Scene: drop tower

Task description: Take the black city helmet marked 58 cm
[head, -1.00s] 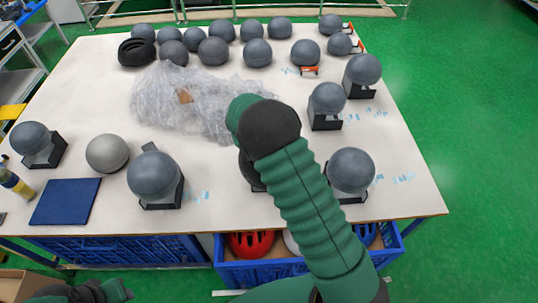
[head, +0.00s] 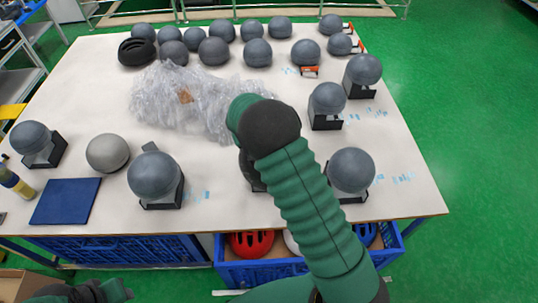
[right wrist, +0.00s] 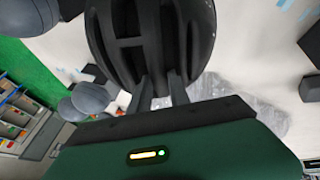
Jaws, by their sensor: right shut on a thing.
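A black ribbed, vented helmet (right wrist: 150,35) fills the top middle of the right wrist view. My right gripper (right wrist: 158,80) is shut on its near edge. No size mark shows on it. In the head view my right arm covers most of this spot, and only a dark part (head: 250,172) shows left of the arm, above the table's front area. Another black vented helmet (head: 137,51) lies at the table's back left. Part of my left arm shows at the bottom left of the head view, but its fingertips cannot be made out.
The white table (head: 75,110) holds several grey headforms, some on black stands (head: 162,192). Crumpled clear plastic wrap (head: 180,100) lies in the middle. A blue pad (head: 65,201) is at front left. A blue crate (head: 262,272) with a red helmet (head: 251,243) stands below the front edge.

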